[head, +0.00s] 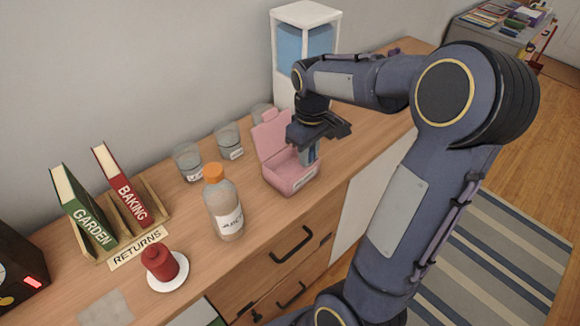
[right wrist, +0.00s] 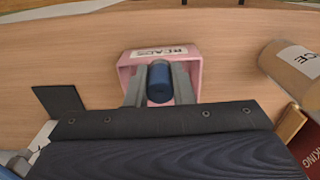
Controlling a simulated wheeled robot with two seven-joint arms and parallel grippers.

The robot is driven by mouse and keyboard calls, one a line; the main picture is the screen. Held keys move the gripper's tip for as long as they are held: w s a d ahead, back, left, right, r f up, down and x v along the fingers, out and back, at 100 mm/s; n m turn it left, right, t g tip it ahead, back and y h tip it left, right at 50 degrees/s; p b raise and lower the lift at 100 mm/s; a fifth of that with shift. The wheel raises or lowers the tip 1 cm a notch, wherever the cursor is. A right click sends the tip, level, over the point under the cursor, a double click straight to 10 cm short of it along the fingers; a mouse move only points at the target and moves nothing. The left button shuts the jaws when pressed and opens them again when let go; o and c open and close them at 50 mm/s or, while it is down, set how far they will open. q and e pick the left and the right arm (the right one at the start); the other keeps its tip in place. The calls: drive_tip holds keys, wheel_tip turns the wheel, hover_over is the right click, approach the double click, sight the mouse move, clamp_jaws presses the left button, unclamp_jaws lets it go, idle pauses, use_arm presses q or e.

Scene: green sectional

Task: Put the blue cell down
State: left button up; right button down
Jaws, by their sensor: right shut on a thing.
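The blue cell (right wrist: 159,82) is a dark blue cylinder between the two grey fingers of my right gripper (right wrist: 160,88) in the right wrist view. My right gripper (head: 309,154) is shut on it. In the head view the fingers point down at the open pink box (head: 287,180), over its right part. The box also shows behind the cell in the right wrist view (right wrist: 125,68), with a label that reads BEADS. I cannot tell how far the cell is below the rim. My left gripper is not in view.
A juice bottle (head: 226,212) with an orange cap stands left of the box. Glass jars (head: 229,143) stand behind. A white dispenser (head: 281,92) is at the back. A red object (head: 158,262) sits on a white disc, near a RETURNS book rack (head: 152,199).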

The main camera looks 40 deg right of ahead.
hover_over(292, 175)
wheel_tip(292, 175, down, 6)
drive_tip(key=shift+s+f, duration=0.1)
wheel_tip(292, 175, down, 3)
drive_tip(key=shift+f, duration=0.2)
drive_tip(key=c, duration=1.3)
unclamp_jaws()
drive_tip(key=shift+f, duration=0.1)
drive_tip(key=shift+o, duration=0.2)
